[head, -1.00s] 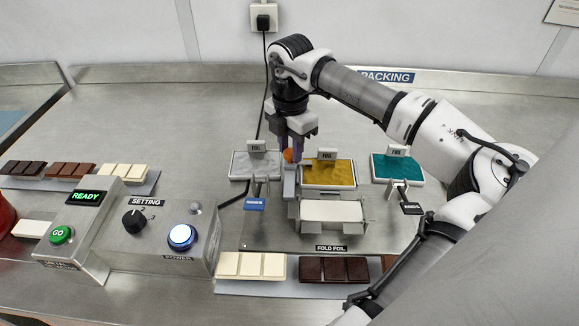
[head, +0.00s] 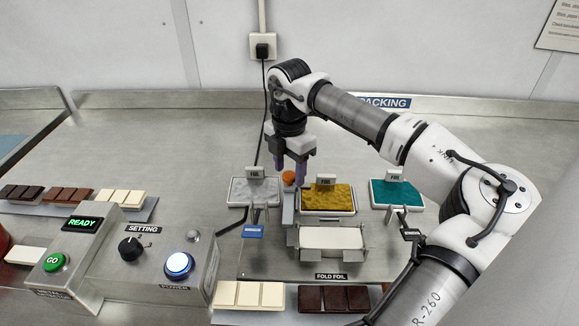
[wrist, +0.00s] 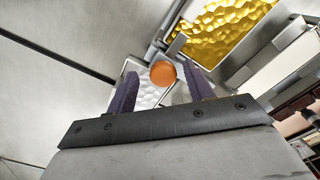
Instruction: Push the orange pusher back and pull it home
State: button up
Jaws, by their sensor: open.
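The orange pusher (head: 289,178) is a round knob at the back of the fold-foil station, between the silver and gold foil trays. It also shows in the wrist view as an orange disc (wrist: 163,74). My gripper (head: 290,183) is open, with purple fingers pointing down close behind the knob in the head view. In the wrist view the knob appears between the two spread fingertips, and I cannot tell whether they touch it. The white fold plate (head: 332,238) lies in front of the gold foil tray.
The silver foil tray (head: 255,191), gold foil tray (head: 327,199) and teal foil tray (head: 398,193) stand around the station. Chocolate bars (head: 248,294) lie in front. A control box (head: 150,262) stands at left. The steel table behind is clear.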

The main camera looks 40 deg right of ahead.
aim_at(289, 173)
notch_tip(289, 173, up, 14)
jog(key=p, duration=0.6)
jog(key=shift+f+p, duration=0.15)
jog(key=shift+p, duration=0.15)
